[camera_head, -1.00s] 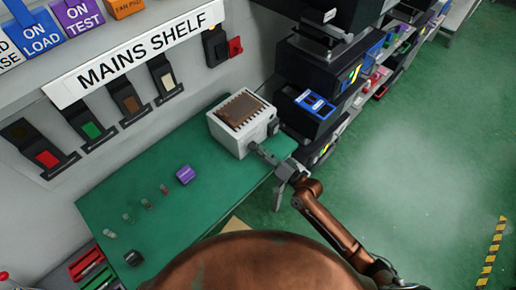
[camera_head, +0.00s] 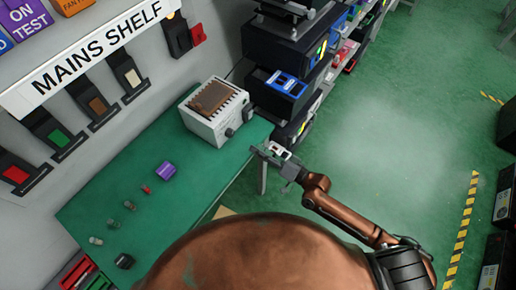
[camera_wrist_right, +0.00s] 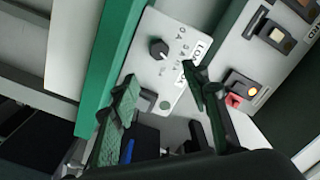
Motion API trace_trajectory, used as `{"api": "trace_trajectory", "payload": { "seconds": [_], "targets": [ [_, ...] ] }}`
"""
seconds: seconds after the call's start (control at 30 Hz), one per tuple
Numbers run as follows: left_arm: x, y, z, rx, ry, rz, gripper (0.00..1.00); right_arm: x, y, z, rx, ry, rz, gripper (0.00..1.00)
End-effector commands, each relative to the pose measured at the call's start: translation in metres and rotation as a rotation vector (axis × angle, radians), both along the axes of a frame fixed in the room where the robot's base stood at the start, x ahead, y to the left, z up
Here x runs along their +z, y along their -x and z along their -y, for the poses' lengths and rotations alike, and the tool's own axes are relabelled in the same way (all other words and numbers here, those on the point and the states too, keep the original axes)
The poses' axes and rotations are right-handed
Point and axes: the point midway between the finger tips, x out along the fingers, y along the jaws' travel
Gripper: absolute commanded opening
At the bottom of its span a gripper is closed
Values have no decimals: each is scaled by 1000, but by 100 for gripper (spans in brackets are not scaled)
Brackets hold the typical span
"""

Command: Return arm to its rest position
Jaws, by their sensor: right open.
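My right arm (camera_head: 345,215) is copper-coloured and reaches in from the lower right in the head view. Its gripper (camera_head: 268,152) is open and empty, beyond the right edge of the green bench (camera_head: 135,205) and apart from the white box (camera_head: 207,127). The box has a brown slatted top and a dark knob on its side. In the wrist view the open fingers of the right gripper (camera_wrist_right: 160,85) frame a white panel (camera_wrist_right: 178,75) with a black knob (camera_wrist_right: 158,50); nothing is between the fingertips. My left gripper is not in view.
A purple block (camera_head: 166,171) and several small parts lie on the bench. Dark stacked units (camera_head: 285,90) stand just beyond the gripper. The wall carries a MAINS SHELF sign (camera_head: 95,60) and coloured switches. Green floor (camera_head: 400,130) to the right is clear.

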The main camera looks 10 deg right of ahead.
Motion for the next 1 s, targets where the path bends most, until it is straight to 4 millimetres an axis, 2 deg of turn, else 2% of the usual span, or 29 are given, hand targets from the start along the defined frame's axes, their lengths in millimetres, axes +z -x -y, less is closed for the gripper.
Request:
{"api": "trace_trajectory", "payload": {
  "seconds": [0.33,0.47,0.57,0.73,0.87,1.0],
  "targets": [
    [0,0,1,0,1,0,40,-4,-2,2,-6,7,-1,42],
    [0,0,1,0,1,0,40,-35,-12,21,-53,68,-10,42],
    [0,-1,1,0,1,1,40,-83,-22,49,-117,164,-31,42],
    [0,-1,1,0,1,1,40,-190,-19,114,-224,380,-103,42],
    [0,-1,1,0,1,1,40,-270,5,159,-272,542,-184,42],
    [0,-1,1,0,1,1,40,-351,52,202,-291,704,-288,42]
  ]
}}
